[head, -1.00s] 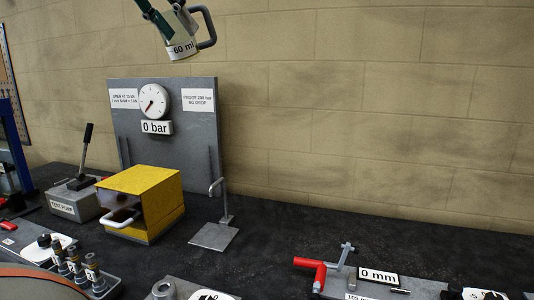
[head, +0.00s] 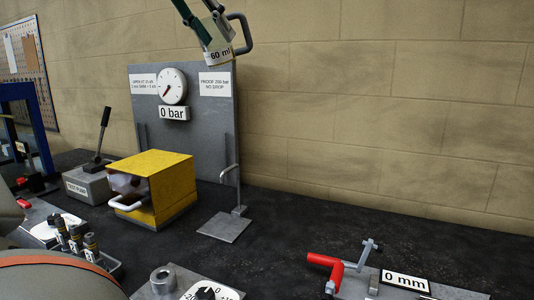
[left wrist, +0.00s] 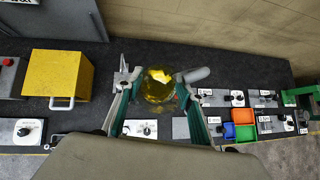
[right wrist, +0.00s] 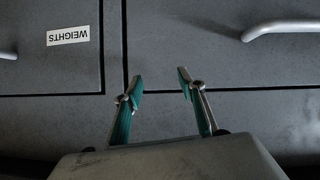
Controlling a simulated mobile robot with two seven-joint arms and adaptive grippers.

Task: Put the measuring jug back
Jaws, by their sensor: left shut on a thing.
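The measuring jug (head: 217,54), a clear vessel with a "60 ml" label and a dark handle on its right, hangs in the air at the top of the head view, in front of the wall and the gauge board's upper right corner. My left gripper (head: 204,28) is shut on it from above. In the left wrist view the jug (left wrist: 158,88) sits between the two green fingers, with yellow liquid showing in it. My right gripper (right wrist: 155,84) is open and empty in the right wrist view, in front of grey drawer fronts.
A gauge board (head: 200,130) reading "0 bar" stands behind a yellow box (head: 160,185). A flat plate with a bent post (head: 225,226) stands right of it. A red-handled device (head: 330,268) is at front right. The black bench (head: 300,220) between them is clear.

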